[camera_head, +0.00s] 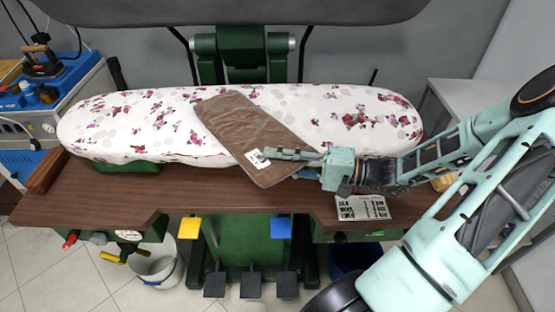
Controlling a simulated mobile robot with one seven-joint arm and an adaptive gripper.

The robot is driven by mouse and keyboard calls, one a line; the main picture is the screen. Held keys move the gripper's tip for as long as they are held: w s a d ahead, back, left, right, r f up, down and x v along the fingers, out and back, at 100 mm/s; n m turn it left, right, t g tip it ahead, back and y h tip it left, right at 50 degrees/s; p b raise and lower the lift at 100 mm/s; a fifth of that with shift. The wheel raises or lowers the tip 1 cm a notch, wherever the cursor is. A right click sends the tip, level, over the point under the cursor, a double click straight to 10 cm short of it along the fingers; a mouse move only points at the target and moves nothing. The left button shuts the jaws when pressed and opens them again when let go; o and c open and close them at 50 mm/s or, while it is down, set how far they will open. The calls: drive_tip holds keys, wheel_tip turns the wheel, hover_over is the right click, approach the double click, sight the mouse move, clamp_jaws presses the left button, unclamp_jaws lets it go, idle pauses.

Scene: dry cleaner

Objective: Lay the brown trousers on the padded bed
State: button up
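The brown trousers (247,125) are folded into a flat strip with a white tag (258,159) near the lower end. They lie slantwise over the middle of the padded bed (130,118), which is white with a floral print. Their lower end reaches past the bed's front edge, over the wooden shelf. My gripper (284,162) comes in from the right at this lower end, with one finger lying across the trousers beside the tag. The other finger is only partly visible, so I cannot tell whether they grip the cloth.
The brown wooden shelf (120,196) runs below the bed and bears a printed card (362,207). A grey upper press plate (240,10) hangs raised above. A blue machine (75,88) with an iron (42,62) stands at left. A white bucket (160,265) stands on the floor.

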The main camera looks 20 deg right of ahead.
clamp_jaws()
drive_tip(key=shift+w+d, duration=0.1)
drive_tip(key=shift+w+d, duration=0.1)
drive_tip(key=shift+w, duration=0.4)
drive_tip(key=shift+o, duration=1.9)
unclamp_jaws()
drive_tip(key=shift+d, duration=0.1)
